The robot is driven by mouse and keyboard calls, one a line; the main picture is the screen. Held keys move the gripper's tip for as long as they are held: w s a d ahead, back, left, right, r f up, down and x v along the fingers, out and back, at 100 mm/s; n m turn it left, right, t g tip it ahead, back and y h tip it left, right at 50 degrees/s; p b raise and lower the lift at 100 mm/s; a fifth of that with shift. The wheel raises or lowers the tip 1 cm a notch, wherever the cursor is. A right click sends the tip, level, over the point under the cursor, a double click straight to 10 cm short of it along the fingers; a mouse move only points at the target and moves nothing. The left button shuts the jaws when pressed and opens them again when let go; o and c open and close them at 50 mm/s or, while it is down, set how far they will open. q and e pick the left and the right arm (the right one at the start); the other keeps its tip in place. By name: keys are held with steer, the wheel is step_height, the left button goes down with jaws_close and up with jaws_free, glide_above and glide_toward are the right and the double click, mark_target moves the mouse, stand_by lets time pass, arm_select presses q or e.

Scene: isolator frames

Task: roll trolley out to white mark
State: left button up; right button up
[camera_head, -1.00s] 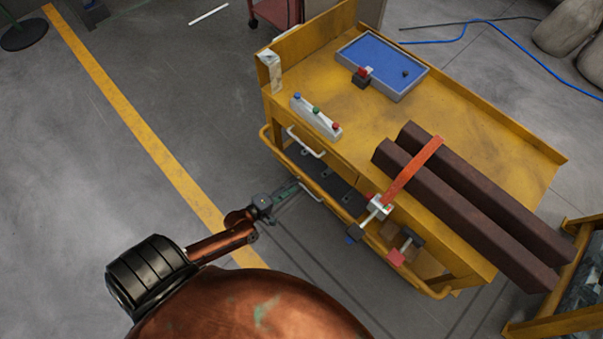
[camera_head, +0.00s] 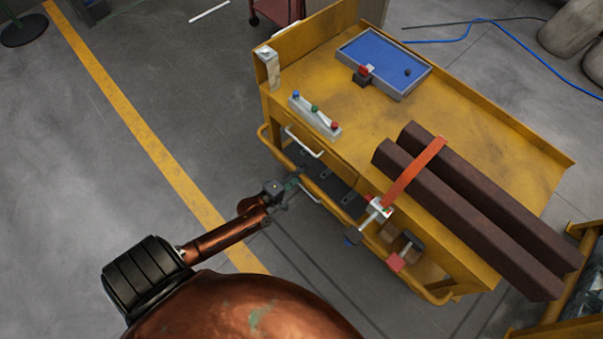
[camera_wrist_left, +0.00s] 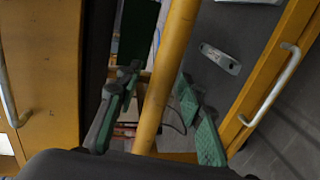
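The yellow trolley (camera_head: 470,115) stands at the right half of the head view. A yellow tube rail (camera_head: 270,146) runs along its near side, below the drawer. My left gripper (camera_head: 291,186) is at this rail. In the left wrist view, the rail (camera_wrist_left: 168,75) passes between the green-padded fingers of my left gripper (camera_wrist_left: 158,85). The fingers are spread, with gaps visible beside the rail. The white mark (camera_head: 209,12) is a short line on the floor at the top left. My right gripper is not in view.
Two dark beams (camera_head: 480,210) under an orange strap (camera_head: 413,170) overhang the trolley top. A blue tray (camera_head: 385,60) and a button box (camera_head: 315,115) sit there. A yellow floor line (camera_head: 150,140) crosses open floor at left. A red cart (camera_head: 275,12) stands behind.

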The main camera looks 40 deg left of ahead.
arm_select(q)
steer(key=shift+c, duration=0.2)
jaws_close()
stand_by(0.4)
